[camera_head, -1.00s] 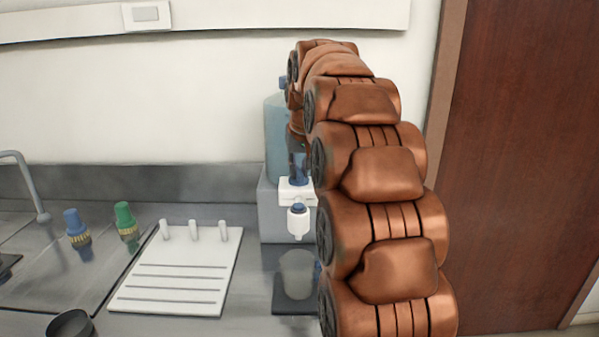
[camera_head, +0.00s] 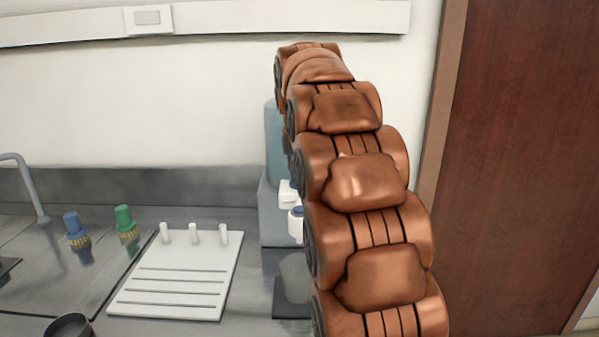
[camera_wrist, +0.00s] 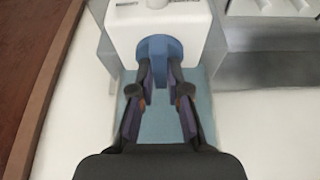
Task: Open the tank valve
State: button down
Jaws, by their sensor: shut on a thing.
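The light blue tank (camera_head: 273,138) stands on a grey base (camera_head: 272,210) at the counter's back, partly hidden by my arm. A white block (camera_head: 287,195) and a white valve spout (camera_head: 295,228) with a blue top show at the arm's left edge. In the wrist view, the blue valve handle (camera_wrist: 159,50) sits in front of a white body (camera_wrist: 158,24). My gripper (camera_wrist: 160,80) is shut on the blue handle, with a finger on each side of it. The gripper is hidden behind my arm in the head view.
A clear cup (camera_head: 294,274) stands below the spout on a dark pad (camera_head: 290,300). A brown door (camera_head: 520,160) is at right.

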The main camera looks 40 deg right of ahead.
jog(key=c, duration=1.1)
grip_release()
jog(key=shift+c, duration=0.2)
jog(key=shift+r, duration=0.1)
jog(key=v, duration=1.2)
jog(key=s+a+f+n+g+y+p, duration=0.35)
jog(key=s+a+f+n+p, duration=0.2)
jog(key=s+a+f, duration=1.45)
jog(key=s+a+f+n+g, duration=0.2)
jog(key=s+f, duration=0.3)
jog(key=s, duration=0.7)
jog(key=shift+a+f+h, duration=0.35)
jog(key=shift+a, duration=0.35)
